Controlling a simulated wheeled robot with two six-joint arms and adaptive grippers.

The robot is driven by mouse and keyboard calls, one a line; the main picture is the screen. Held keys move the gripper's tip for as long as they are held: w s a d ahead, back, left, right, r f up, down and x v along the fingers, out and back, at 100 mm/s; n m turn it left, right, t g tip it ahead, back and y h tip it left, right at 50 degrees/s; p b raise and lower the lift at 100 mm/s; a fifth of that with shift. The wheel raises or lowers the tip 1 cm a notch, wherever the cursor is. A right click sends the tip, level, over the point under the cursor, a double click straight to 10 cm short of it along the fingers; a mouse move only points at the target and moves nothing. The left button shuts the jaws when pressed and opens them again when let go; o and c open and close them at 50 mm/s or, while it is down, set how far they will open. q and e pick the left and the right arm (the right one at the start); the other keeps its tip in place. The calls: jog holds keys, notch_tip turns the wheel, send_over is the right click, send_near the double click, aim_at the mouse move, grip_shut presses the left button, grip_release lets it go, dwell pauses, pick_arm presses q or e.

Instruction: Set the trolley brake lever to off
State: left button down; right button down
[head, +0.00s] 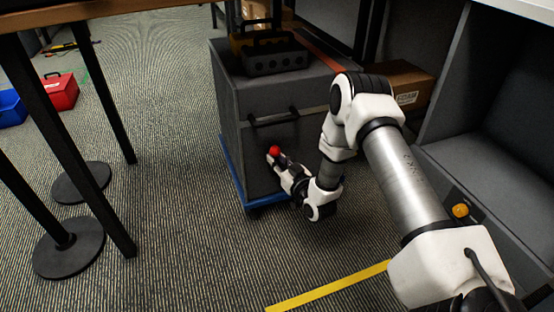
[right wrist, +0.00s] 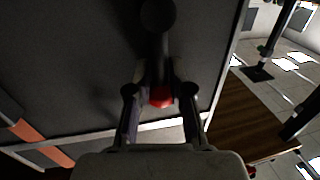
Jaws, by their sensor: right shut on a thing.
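The trolley (head: 243,150) is a dark grey box on a blue base, left of my right arm in the head view. The brake lever's red knob (head: 274,150) shows low on its front face, below the black bar handle (head: 273,118). My right gripper (head: 275,157) is at the knob and shut on the lever. In the right wrist view the red knob (right wrist: 161,96) sits between the two fingers (right wrist: 160,103). The fingers hide part of the lever, and I cannot read any off marking. My left gripper is not in view.
A black tool carrier (head: 275,62) stands on the trolley top. A cardboard box (head: 405,85) is behind my arm, and a grey shelf unit (head: 470,130) is at right. Black table legs stand at left. The carpet before the trolley is clear, with a yellow floor stripe (head: 330,287).

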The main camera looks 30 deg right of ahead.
aim_at(254, 164)
jog(key=shift+r, duration=0.25)
jog(key=shift+w+a+r+n+p, duration=0.15)
jog(key=shift+a+n+p, duration=0.35)
jog(key=shift+p, duration=0.55)
jog(key=n+p, duration=0.1)
jog(key=p, duration=0.1)
jog(key=a+n+p, duration=0.1)
jog(key=n+p, duration=0.1)
jog(key=a+n+g+p, duration=0.1)
jog(key=p, duration=0.1)
jog(key=shift+w+a+f+n+h, duration=0.1)
jog(key=shift+w+f+n+h, duration=0.2)
jog(key=shift+n, duration=0.1)
jog(key=shift+a+f+n+p, duration=0.1)
jog(key=shift+a+n+p, duration=0.05)
jog(key=shift+n+p, duration=0.25)
jog(key=shift+w+a+f+n+g+h+p, duration=0.25)
jog(key=shift+a+f+n+p, duration=0.3)
jog(key=shift+n+p, duration=0.35)
jog(key=shift+a+f+n+g+p, duration=0.2)
jog(key=shift+f+n+p, duration=0.1)
jog(key=shift+n, duration=0.3)
jog(key=shift+a+f+n+g+p, duration=0.1)
jog(key=shift+a+f+n+p, duration=0.15)
jog(key=shift+n, duration=0.35)
jog(key=shift+f, duration=0.1)
